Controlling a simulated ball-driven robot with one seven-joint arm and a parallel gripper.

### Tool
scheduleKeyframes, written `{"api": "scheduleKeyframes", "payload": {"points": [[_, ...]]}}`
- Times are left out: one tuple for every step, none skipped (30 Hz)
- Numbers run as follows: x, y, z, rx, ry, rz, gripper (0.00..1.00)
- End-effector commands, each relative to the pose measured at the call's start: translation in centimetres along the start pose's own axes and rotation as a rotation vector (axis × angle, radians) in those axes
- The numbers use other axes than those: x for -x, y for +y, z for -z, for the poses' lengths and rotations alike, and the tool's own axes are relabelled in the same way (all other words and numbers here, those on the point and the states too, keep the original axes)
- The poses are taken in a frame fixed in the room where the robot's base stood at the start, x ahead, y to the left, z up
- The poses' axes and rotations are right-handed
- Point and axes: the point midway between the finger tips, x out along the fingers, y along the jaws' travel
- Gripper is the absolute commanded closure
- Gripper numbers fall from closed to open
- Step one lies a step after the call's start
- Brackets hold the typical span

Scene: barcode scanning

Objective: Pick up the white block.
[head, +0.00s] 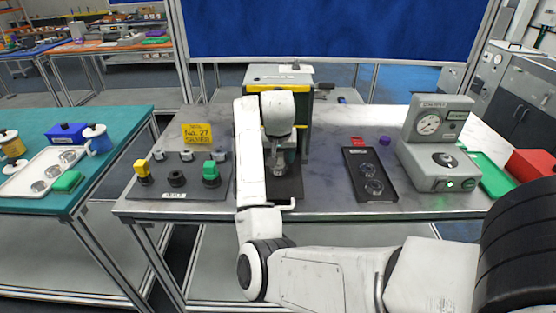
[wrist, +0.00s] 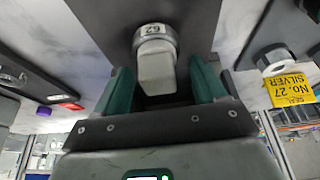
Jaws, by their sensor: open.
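The white block (wrist: 157,70) shows in the wrist view between the two green fingers of my gripper (wrist: 162,88). Its far end meets a round grey piece with a numbered label (wrist: 151,30). The fingers stand apart on either side of the block, with a visible gap at the left; contact on the right is unclear. In the head view my gripper (head: 278,168) is low in front of the grey and yellow machine (head: 297,83), over a dark plate (head: 287,186). My arm and gripper mostly hide the block there.
A fixture board (head: 177,193) with yellow and green blocks and a yellow sign (head: 197,133) stand to the left. A black tray (head: 366,179) and a grey gauge box (head: 439,167) stand to the right. Bare table lies between my arm and the black tray.

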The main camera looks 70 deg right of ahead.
Motion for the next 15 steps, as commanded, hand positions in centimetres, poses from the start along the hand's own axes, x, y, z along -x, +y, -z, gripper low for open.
{"api": "scheduleKeyframes", "payload": {"points": [[0.00,0.01,0.00,0.000,0.000,0.000,0.30],[0.01,0.02,0.00,0.000,0.000,0.000,0.30],[0.01,0.02,0.00,0.000,0.000,0.000,0.31],[0.02,0.02,0.00,0.000,0.000,0.000,0.33],[0.02,0.02,0.00,0.000,0.000,0.000,0.36],[0.02,0.02,0.00,0.000,0.000,0.000,0.40],[0.03,0.02,0.00,0.000,0.000,0.000,0.43],[0.03,0.02,0.00,0.000,0.000,0.000,0.46],[0.03,0.02,0.00,0.000,0.000,0.000,0.50],[0.04,0.02,0.00,0.000,0.000,0.000,0.53],[0.04,0.02,0.00,0.000,0.000,0.000,0.55],[0.04,0.02,0.00,0.000,0.000,0.000,0.59],[0.04,0.02,0.00,0.000,0.000,0.000,0.62],[0.04,0.02,0.00,0.000,0.000,0.000,0.65],[0.04,0.02,0.00,0.000,0.000,0.000,0.69]]}}
